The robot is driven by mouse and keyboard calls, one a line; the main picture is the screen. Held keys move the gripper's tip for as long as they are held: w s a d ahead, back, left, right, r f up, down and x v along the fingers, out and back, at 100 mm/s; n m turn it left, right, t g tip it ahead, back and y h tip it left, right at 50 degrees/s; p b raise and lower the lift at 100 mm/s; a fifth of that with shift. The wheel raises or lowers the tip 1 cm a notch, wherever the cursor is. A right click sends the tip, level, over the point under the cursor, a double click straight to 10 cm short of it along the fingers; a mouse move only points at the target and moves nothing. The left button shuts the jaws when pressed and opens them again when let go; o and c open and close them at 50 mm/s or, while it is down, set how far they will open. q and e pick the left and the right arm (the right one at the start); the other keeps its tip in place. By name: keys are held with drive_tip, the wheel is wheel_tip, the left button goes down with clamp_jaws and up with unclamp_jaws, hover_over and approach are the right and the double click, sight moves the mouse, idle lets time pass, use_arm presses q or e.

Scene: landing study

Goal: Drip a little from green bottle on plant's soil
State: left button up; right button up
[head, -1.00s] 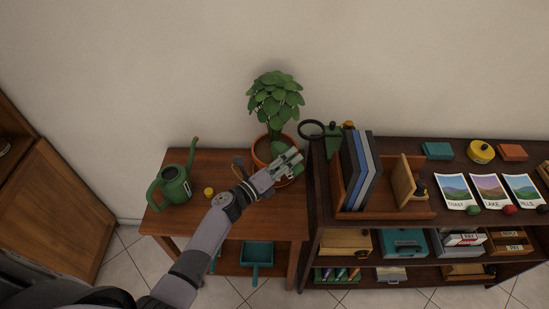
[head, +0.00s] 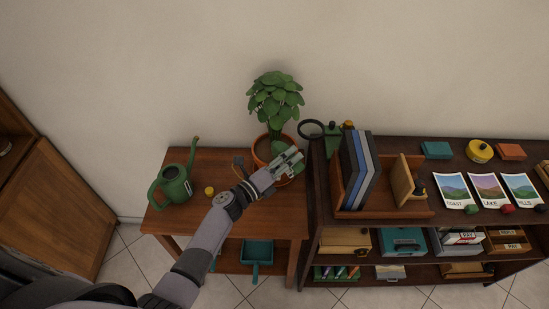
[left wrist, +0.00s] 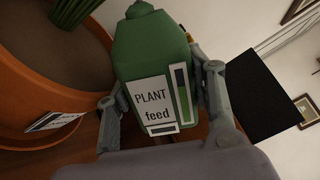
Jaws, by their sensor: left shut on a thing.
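My left gripper (head: 289,160) is at the front right of the potted plant (head: 276,102) on the small wooden table. It is shut on the green bottle, and the bottle (left wrist: 155,50) fills the middle of the left wrist view between the two fingers. The bottle has a white label reading "PLANT feed" and a level strip. The terracotta pot (left wrist: 75,90) is left of the bottle in the left wrist view, with brown soil (left wrist: 40,40) and a green stem inside. The bottle's cap is beside the pot rim; I cannot tell whether they touch. My right gripper is not in view.
A green watering can (head: 174,184) and a small yellow object (head: 209,191) stand on the table's left side. A dark shelf unit (head: 318,200) with a magnifier (head: 311,129), a file holder and cards is close on the right. The table's front middle is partly under my arm.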

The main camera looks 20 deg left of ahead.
use_arm(q)
drive_tip(key=shift+r, duration=0.15)
drive_tip(key=shift+d+n+p, duration=0.1)
drive_tip(key=shift+n+p, duration=0.2)
drive_tip(key=shift+p, duration=0.15)
drive_tip(key=shift+r, duration=0.15)
drive_tip(key=shift+r+n+p, duration=0.15)
drive_tip(key=shift+n+p, duration=0.15)
drive_tip(key=shift+p, duration=0.15)
idle(0.4)
drive_tip(key=shift+s+d+r+n+p, duration=0.1)
drive_tip(key=shift+n+p, duration=0.3)
drive_tip(key=shift+p, duration=0.05)
drive_tip(key=shift+r, duration=0.1)
